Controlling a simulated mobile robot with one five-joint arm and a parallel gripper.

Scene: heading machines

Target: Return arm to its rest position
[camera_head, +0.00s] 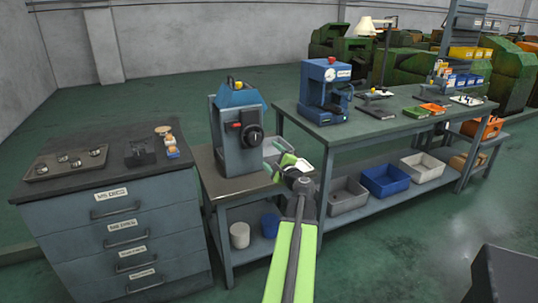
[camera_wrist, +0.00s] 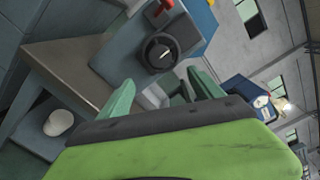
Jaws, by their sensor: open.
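My green arm reaches forward from the bottom middle of the head view, over the right side of the small side table (camera_head: 208,188). My gripper (camera_head: 274,158) is at its end, beside the blue-grey machine with a black dial (camera_head: 238,130). In the wrist view its two green fingers stand apart, so my gripper (camera_wrist: 165,90) is open. No object is clearly held between them. The same machine (camera_wrist: 190,30) shows just beyond the fingers; I cannot tell the exact gap. A pale grey shape behind the fingers is partly hidden.
A grey drawer cabinet (camera_head: 110,230) stands at left with a tray (camera_head: 68,163) on top. A long workbench (camera_head: 345,136) at right carries a blue machine (camera_head: 325,90); bins (camera_head: 385,181) sit on its lower shelf. A dark block (camera_head: 505,275) is at bottom right. Floor at back left is clear.

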